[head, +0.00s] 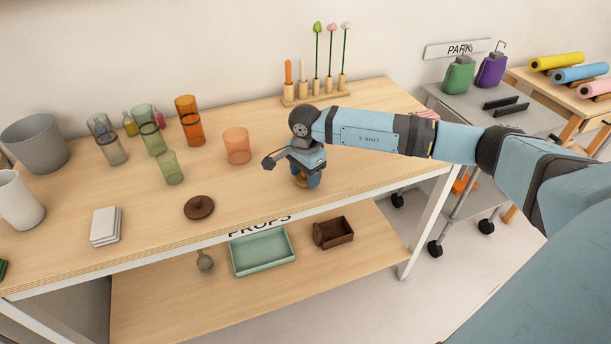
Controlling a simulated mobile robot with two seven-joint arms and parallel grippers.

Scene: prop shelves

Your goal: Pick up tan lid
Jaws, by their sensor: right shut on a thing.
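My right gripper (306,178) points down at the front middle of the wooden table. It is shut on the tan lid (299,181), of which only a small part shows beneath and between the fingers. The rest of the lid is hidden by the gripper. I cannot tell whether the lid touches the tabletop. A dark brown lid with a knob (199,207) lies apart on the table to the left. My left gripper is not in view.
A peach cup (237,146) stands left of the gripper. Orange, green and grey glasses stand farther left. A wooden holder (316,93) with a candle and flowers stands behind. White tiles (106,226) lie front left. A green tray (262,252) and brown box (333,232) are on the lower shelf.

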